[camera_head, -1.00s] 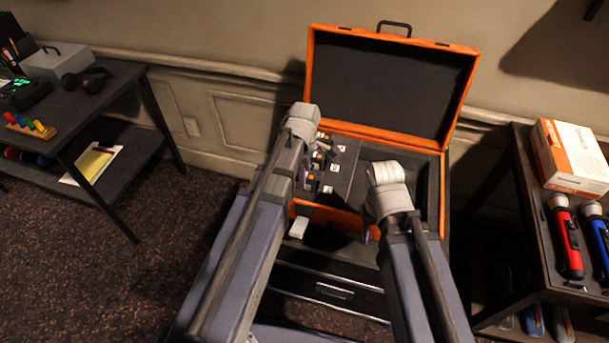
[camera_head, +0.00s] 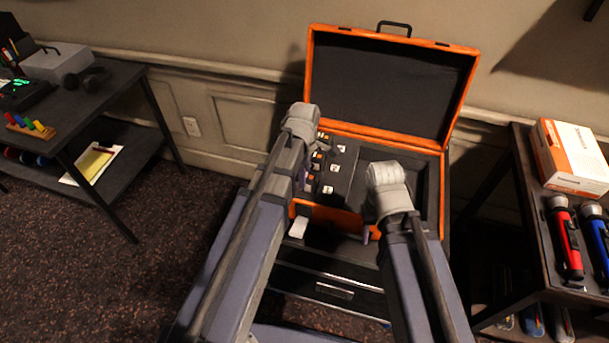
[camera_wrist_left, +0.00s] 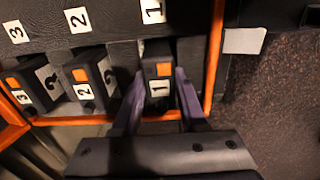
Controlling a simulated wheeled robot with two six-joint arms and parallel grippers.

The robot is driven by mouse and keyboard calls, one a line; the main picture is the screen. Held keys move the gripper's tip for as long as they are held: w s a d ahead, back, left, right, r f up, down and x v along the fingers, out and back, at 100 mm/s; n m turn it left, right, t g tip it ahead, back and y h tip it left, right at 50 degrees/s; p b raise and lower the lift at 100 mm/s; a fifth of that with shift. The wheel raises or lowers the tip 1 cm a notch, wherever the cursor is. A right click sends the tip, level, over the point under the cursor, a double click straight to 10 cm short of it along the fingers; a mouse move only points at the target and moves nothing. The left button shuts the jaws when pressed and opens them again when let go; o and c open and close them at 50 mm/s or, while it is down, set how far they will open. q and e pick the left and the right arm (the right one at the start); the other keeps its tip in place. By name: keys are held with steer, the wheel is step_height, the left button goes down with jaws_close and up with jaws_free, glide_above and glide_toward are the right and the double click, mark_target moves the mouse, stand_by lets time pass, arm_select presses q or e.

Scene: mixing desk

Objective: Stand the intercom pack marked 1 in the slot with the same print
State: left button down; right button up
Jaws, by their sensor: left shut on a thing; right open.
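The intercom pack marked 1 (camera_wrist_left: 159,88) is dark with an orange patch and a white label, seen in the left wrist view. My left gripper (camera_wrist_left: 160,76) is shut on it, one purple finger on each side. A white print 1 (camera_wrist_left: 153,11) is on the dark panel just beyond it. I cannot tell how deep the pack's lower end sits. In the head view my left arm hides this pack. My right gripper (camera_head: 368,234) is open at the case's front, mostly hidden behind its own wrist.
Packs marked 2 (camera_wrist_left: 88,82) and 3 (camera_wrist_left: 38,83) stand beside it, with prints 2 (camera_wrist_left: 77,20) and 3 (camera_wrist_left: 15,32) beyond. The orange case (camera_head: 380,138) has its lid raised. A white card (camera_wrist_left: 244,40) lies outside the orange rim. Side tables (camera_head: 120,75) stand left and right.

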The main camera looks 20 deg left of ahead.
arm_select(q)
steer(key=shift+f, duration=0.25)
stand_by(0.3)
steer(key=shift+c, duration=1.8)
jaws_free()
step_height(320, 180, up, 8)
steer(key=p, duration=0.7)
steer(key=shift+f, duration=0.1)
steer(key=s+d+r+m+p, duration=0.1)
steer(key=s+d+m, duration=0.4)
steer(key=m, duration=0.5)
steer(key=s+d+r+m+y+p, duration=0.1)
steer(key=s+d+r+m+p, duration=0.1)
steer(key=s+d+m, duration=0.3)
steer(key=s+m, duration=0.4)
steer(key=m, duration=0.2)
steer(key=shift+s+d+r+p, duration=0.15)
steer(key=shift+d+r+p, duration=0.05)
steer(key=shift+d+p, duration=0.1)
